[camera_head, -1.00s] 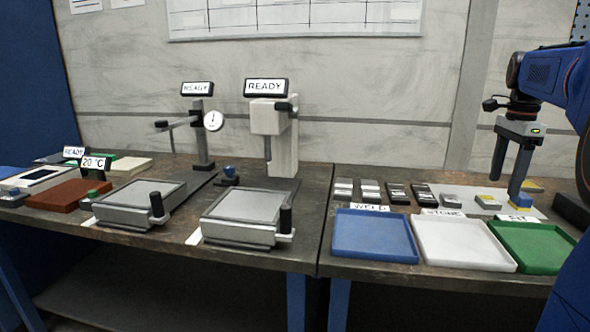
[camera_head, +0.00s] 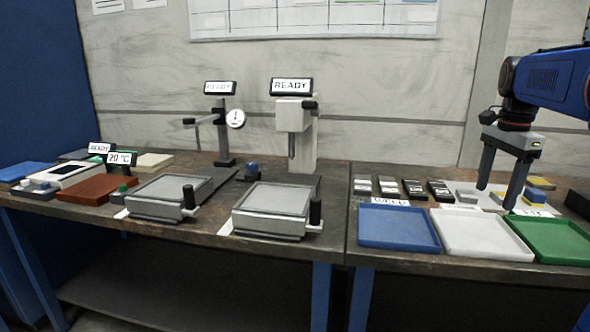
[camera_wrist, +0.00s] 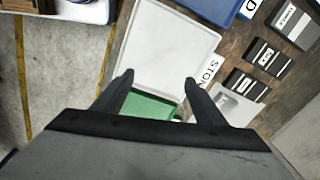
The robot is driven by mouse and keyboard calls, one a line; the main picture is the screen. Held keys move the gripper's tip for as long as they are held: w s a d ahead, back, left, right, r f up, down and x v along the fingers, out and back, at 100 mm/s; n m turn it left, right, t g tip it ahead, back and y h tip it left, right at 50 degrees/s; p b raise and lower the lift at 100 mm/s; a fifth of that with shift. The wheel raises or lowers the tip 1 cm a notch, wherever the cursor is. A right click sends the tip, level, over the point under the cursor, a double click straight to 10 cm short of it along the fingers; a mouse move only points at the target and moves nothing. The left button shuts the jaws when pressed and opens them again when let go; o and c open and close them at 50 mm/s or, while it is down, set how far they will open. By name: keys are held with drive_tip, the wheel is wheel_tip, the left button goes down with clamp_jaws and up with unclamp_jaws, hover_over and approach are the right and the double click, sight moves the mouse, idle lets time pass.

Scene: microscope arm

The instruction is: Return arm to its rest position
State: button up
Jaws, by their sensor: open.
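My gripper (camera_head: 497,197) is open and empty, with its dark fingers pointing down at the right of the bench. In the head view the fingers hang in front of the small blocks, behind the white and green trays. My blue arm comes in from the right edge. In the wrist view the two fingers (camera_wrist: 158,82) are apart, with the white tray (camera_wrist: 170,50) beyond them and a piece of the green tray (camera_wrist: 150,106) between them. Nothing is held.
Blue (camera_head: 398,228), white (camera_head: 480,236) and green (camera_head: 550,240) trays line the right bench front. Several small labelled blocks (camera_head: 414,190) lie behind. Two gauge stands with READY signs (camera_head: 292,86) and grey plates stand on the left bench. Air above the bench is free.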

drive_tip(key=s+a+f+n+t, duration=0.1)
drive_tip(key=s+a+f+n, duration=0.35)
drive_tip(key=a, duration=0.25)
drive_tip(key=s+a+f+n+t, duration=0.1)
drive_tip(key=s+a+f+n, duration=0.2)
drive_tip(key=s+a+n, duration=0.3)
drive_tip(key=s+a+f+n+t, duration=0.2)
drive_tip(key=s+a+f+n, duration=0.5)
drive_tip(key=s+f, duration=0.4)
wheel_tip(320, 180, down, 2)
drive_tip(key=shift+s+a+f, duration=0.1)
drive_tip(key=shift+s+a, duration=0.05)
drive_tip(key=shift+a, duration=0.5)
